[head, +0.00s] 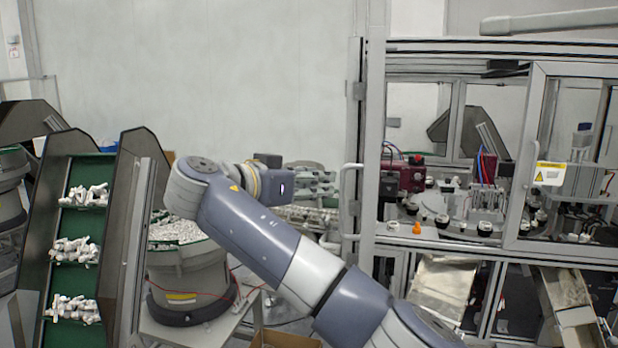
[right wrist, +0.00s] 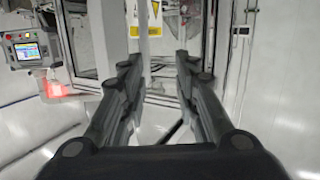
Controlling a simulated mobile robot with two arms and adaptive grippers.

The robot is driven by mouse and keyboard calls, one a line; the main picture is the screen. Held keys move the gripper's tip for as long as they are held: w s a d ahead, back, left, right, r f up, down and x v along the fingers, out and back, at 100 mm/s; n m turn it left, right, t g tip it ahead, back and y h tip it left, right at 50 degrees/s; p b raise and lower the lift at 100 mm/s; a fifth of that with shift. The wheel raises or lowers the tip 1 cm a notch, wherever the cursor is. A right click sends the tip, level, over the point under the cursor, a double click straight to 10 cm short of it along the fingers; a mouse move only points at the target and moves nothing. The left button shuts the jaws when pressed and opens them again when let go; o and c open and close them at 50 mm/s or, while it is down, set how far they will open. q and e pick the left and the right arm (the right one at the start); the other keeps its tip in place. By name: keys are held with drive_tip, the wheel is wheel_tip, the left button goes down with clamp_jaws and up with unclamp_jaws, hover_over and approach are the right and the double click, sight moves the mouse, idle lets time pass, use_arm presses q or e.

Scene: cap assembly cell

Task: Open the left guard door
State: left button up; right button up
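The left guard door (head: 355,130) shows as a narrow frame, nearly edge-on, at the left corner of the machine. I cannot tell whether a fingertip touches the handle. My left gripper is not in view.
A round feeder bowl (head: 190,270) and a green conveyor (head: 72,225) with white parts stand at the left. The right wrist view shows a control screen (right wrist: 27,50) and pale open floor.

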drive_tip(key=shift+s+a, duration=0.2)
drive_tip(key=shift+a, duration=0.25)
